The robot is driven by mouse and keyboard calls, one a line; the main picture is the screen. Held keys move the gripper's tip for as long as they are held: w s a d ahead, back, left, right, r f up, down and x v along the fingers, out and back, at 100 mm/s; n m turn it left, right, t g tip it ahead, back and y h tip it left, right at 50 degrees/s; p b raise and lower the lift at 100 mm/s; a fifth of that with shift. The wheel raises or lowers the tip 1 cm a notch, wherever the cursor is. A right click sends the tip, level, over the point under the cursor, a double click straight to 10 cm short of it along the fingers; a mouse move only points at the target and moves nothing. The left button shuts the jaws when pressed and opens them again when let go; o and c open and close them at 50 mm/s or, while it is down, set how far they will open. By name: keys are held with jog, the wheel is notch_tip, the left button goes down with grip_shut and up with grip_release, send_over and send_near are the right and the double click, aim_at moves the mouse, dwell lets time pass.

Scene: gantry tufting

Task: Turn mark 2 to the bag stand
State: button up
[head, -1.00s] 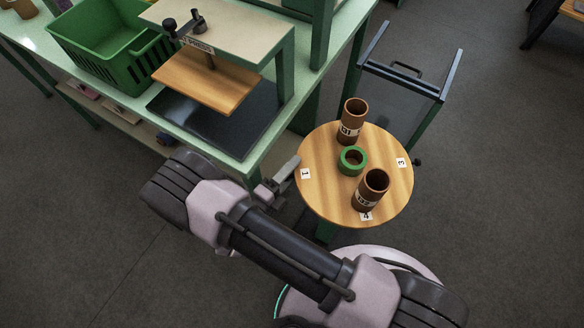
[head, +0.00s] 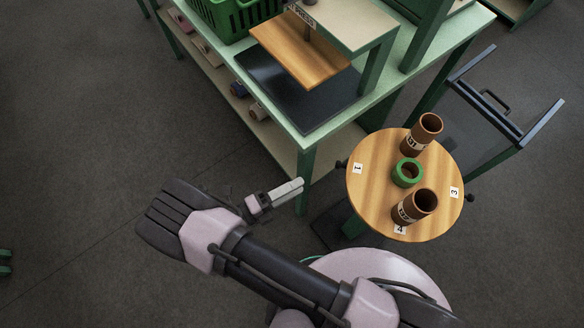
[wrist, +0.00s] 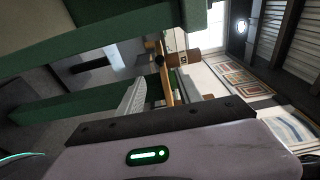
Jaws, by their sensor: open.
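The round wooden turntable (head: 376,190) stands right of the bench in the head view. Marks 1 (head: 357,168), 3 (head: 454,192) and 4 (head: 400,230) show on it; mark 2 is not visible. Black knobs stick out at its left rim (head: 340,164) and right rim (head: 470,198). My gripper (head: 300,185) is open and empty, left of the turntable and apart from it, pointing toward it. In the wrist view a pale finger (wrist: 132,103) points toward the turntable's edge (wrist: 167,88). A dark frame with a handle (head: 525,136), perhaps the bag stand, is right of the turntable.
Two brown tubes (head: 428,124) (head: 424,201) and a green ring (head: 407,172) stand on the turntable. The green bench (head: 308,145) with a press (head: 300,52) and green crate (head: 232,14) lies behind my gripper, its leg close by.

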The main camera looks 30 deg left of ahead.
jog(key=shift+s+a, duration=0.1)
jog(key=shift+s, duration=0.1)
jog(key=c, duration=0.6)
jog(key=shift+w+r, duration=0.15)
grip_shut()
jog(key=w+d+r+m+g+y+p, duration=0.1)
jog(key=w+d+r+m+g+y, duration=0.1)
jog(key=w+d+r+m+g, duration=1.05)
jog(key=w+d+r+m+g+y+p, duration=0.15)
jog(key=d+r+m+g, duration=0.45)
jog(key=m, duration=1.4)
jog(key=w+d+r+m+y+p, duration=0.1)
jog(key=w+d+m+y, duration=0.2)
jog(key=w+d+m, duration=0.7)
jog(key=w+d+f+m+y+p, duration=0.1)
jog(key=w+d+f+m, duration=0.1)
jog(key=w+d+f, duration=0.35)
jog(key=w+d+f+m+y+p, duration=0.1)
jog(key=w+d+f+m+p, duration=0.15)
jog(key=d+f, duration=0.55)
jog(key=s+d+f+b, duration=0.2)
jog(key=s+f+b, duration=0.15)
jog(key=f, duration=0.35)
jog(key=shift+s+r+b, duration=0.25)
jog(key=shift+s+r, duration=0.25)
jog(key=shift+s, duration=0.4)
jog(key=shift+s+r+b, duration=0.2)
jog(key=shift+s+r, duration=0.3)
jog(key=shift+s, duration=0.35)
